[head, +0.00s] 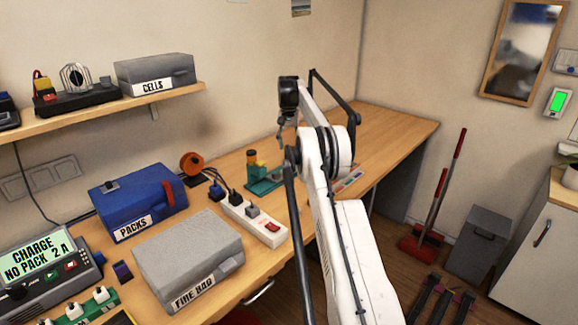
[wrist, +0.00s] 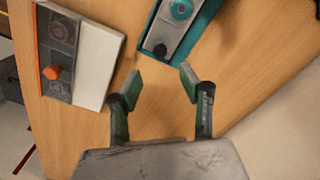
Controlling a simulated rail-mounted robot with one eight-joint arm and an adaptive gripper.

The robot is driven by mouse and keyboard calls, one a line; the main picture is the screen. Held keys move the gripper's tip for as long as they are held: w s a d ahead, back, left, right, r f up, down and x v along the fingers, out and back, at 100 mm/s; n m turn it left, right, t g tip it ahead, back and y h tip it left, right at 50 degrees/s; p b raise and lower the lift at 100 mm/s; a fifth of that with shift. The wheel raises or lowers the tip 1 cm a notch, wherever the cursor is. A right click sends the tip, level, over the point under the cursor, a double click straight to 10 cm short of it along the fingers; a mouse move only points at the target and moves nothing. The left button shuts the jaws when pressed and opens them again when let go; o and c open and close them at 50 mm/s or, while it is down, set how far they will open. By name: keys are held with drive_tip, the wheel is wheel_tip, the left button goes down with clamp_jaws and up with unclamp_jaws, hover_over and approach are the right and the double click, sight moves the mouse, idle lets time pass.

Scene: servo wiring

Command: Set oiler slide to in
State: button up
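In the wrist view a teal-edged base (wrist: 150,36) with a grey plate, a round teal part and a small dark knob (wrist: 160,50) lies at the top, partly cut off. It seems to be the oiler; I cannot tell the slide's setting. In the head view a teal stand (head: 264,184) with an amber-brown bottle (head: 254,160) stands on the bench, probably the same thing. My gripper (wrist: 161,82) is open and empty, its fingertips short of the teal base and apart from it in the picture. In the head view the arm hides part of the bench and the fingers are unclear.
A grey-and-white panel with an orange knob (wrist: 54,72) lies left of my gripper in the wrist view. A power strip (head: 256,222), an orange spool (head: 192,164), the blue packs box (head: 138,205) and the grey fire bag (head: 188,250) stand left on the bench. The bench's far end is clear.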

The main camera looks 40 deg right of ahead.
sight(289, 164)
wheel_tip(289, 164, down, 10)
drive_tip(key=shift+r, duration=0.1)
idle(0.4)
drive_tip(key=shift+c, duration=0.4)
clamp_jaws()
